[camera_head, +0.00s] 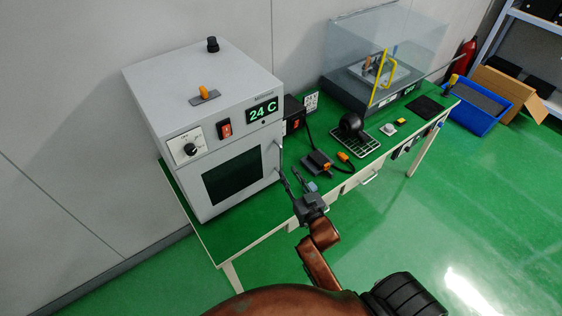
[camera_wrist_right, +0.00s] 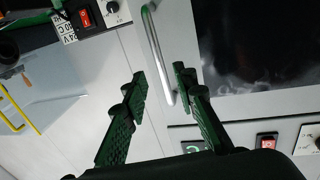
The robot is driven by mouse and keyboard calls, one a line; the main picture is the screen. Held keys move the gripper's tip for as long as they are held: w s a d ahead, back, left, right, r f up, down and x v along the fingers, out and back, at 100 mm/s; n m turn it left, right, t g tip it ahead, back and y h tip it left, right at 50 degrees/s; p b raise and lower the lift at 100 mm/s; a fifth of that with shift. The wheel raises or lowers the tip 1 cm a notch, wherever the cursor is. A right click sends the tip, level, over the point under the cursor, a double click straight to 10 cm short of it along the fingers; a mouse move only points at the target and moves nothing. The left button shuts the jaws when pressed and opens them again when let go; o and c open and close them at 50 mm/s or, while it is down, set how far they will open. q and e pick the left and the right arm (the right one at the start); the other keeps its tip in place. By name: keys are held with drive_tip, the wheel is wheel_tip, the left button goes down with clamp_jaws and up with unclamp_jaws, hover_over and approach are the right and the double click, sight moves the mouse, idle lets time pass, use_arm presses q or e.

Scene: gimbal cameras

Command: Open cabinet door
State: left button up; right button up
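The cabinet (camera_head: 180,100) is a grey box on the green-topped bench, with a "24 C" display. Its door (camera_head: 271,164) has a dark window (camera_head: 232,177) and looks closed. A thin upright metal handle (camera_head: 280,157) is on the door's right edge. My right gripper (camera_head: 290,173) is open just in front of the handle. In the right wrist view, the silver handle (camera_wrist_right: 157,48) runs down between the two spread fingertips (camera_wrist_right: 158,78); no contact is visible. The dark window (camera_wrist_right: 258,45) shows there at the upper right. My left gripper is not in view.
Right of the cabinet, the bench (camera_head: 250,220) holds a black power unit (camera_head: 293,113), a black-and-orange tool (camera_head: 318,162), a black fan-like device (camera_head: 352,127) and a clear-covered machine (camera_head: 385,60). A blue crate (camera_head: 478,108) stands on the open green floor.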

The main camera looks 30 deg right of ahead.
sight(281, 162)
drive_tip(key=w, duration=0.5)
drive_tip(key=w+d, duration=0.1)
drive_tip(key=w, duration=0.1)
drive_tip(key=shift+w, duration=0.2)
drive_tip(key=shift+c, duration=0.4)
clamp_jaws()
drive_tip(key=shift+a, duration=0.1)
